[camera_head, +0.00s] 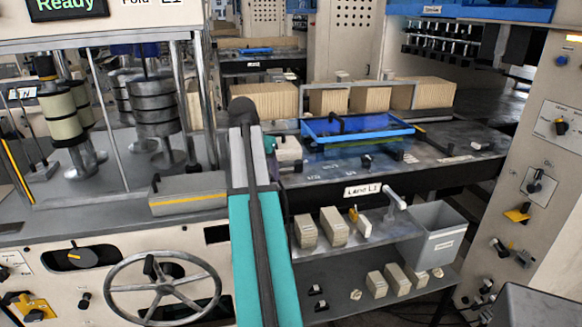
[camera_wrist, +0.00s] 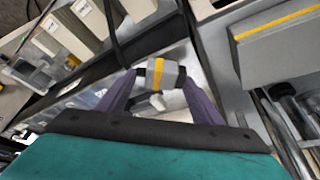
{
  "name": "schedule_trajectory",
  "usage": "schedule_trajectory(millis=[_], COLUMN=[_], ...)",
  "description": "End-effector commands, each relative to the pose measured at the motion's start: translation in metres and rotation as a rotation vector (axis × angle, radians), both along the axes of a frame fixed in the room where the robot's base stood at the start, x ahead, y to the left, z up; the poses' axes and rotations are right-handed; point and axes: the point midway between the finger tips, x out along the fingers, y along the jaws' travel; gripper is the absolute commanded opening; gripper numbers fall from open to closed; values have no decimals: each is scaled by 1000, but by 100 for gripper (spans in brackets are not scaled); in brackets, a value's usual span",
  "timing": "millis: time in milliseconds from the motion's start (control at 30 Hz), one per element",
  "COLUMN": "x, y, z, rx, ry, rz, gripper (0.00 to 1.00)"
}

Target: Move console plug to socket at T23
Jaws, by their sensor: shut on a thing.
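In the wrist view, my gripper (camera_wrist: 156,78) is shut on a small grey plug with a yellow band (camera_wrist: 159,72). The plug sits between the two purple fingers, apparently above a pale surface. A thin dark cable (camera_wrist: 112,35) runs from the top of the view toward the plug; whether it joins it is unclear. In the head view, my teal arm reaches up the middle, and the fingers and held plug cannot be made out there. No T23 label or its socket can be picked out in either view.
A grey box with a yellow stripe (camera_head: 189,202) stands left of my arm; it also shows in the wrist view (camera_wrist: 278,36). Right of my arm are a blue tray (camera_head: 357,128), a shelf labelled Lane L1 with small cartons (camera_head: 334,226), and a grey bin (camera_head: 437,232).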

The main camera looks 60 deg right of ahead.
Motion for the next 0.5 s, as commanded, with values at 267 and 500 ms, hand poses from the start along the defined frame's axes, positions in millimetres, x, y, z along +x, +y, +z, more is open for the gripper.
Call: schedule_trajectory(millis=[267, 500], x=[67, 120], y=[66, 132], z=[2, 2], rx=[0, 1], ry=[0, 0], rz=[210, 401], gripper=[32, 32])
